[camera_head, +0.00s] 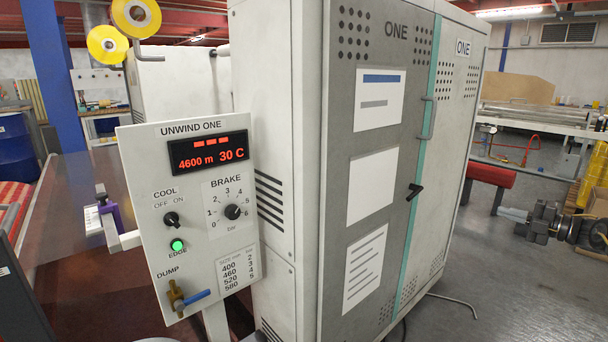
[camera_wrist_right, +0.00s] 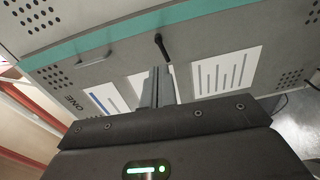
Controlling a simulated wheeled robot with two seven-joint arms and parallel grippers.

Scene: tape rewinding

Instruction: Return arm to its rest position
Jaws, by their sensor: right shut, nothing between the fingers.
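My right gripper (camera_head: 503,213) is at the right side of the head view, pointing left toward the grey cabinet (camera_head: 340,215). Its fingers are closed together with nothing between them. In the right wrist view the shut fingers (camera_wrist_right: 158,80) point at the cabinet front (camera_wrist_right: 215,45), with open air around them. The gripper is well to the right of the UNWIND ONE panel (camera_head: 140,150) and touches nothing visible. My left gripper is not in view.
The panel has a lit red display (camera_head: 208,151), a brake knob (camera_head: 233,212), a cool switch (camera_head: 171,219), a lit green button (camera_head: 177,245) and a blue-handled dump valve (camera_head: 195,298). A black handle (camera_head: 415,191) projects from the cabinet. Grey floor (camera_head: 475,285) is open at the right.

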